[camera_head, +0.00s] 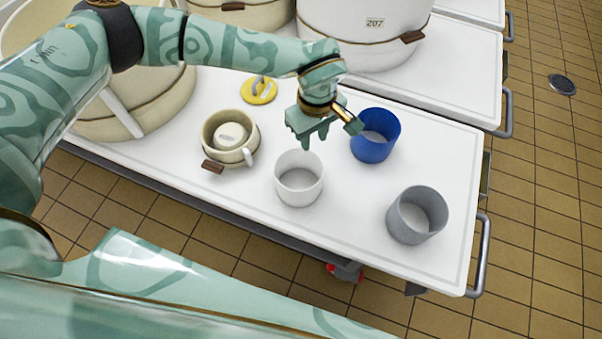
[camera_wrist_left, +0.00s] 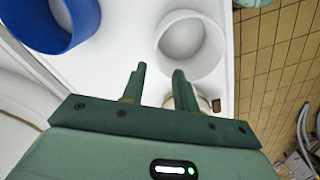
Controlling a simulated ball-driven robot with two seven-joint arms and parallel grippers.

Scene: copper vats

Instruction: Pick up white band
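The white band (camera_head: 285,190) stands upright on the white table, a round open ring with its top facing up. It also shows in the left wrist view (camera_wrist_left: 205,68), beyond my fingertips and a little right. My left gripper (camera_head: 314,138) hangs just beyond and above the white band in the head view, apart from it. In the left wrist view its two fingers (camera_wrist_left: 158,72) stand apart with nothing between them. My right gripper is in neither view.
A blue band (camera_head: 370,152) stands behind right and a grey band (camera_head: 405,229) right. A cream pot (camera_head: 213,155) with a brown tag sits left, and a yellow disc (camera_head: 259,92) lies behind it. Large vats stand at the back. The table's front edge is close to the white band.

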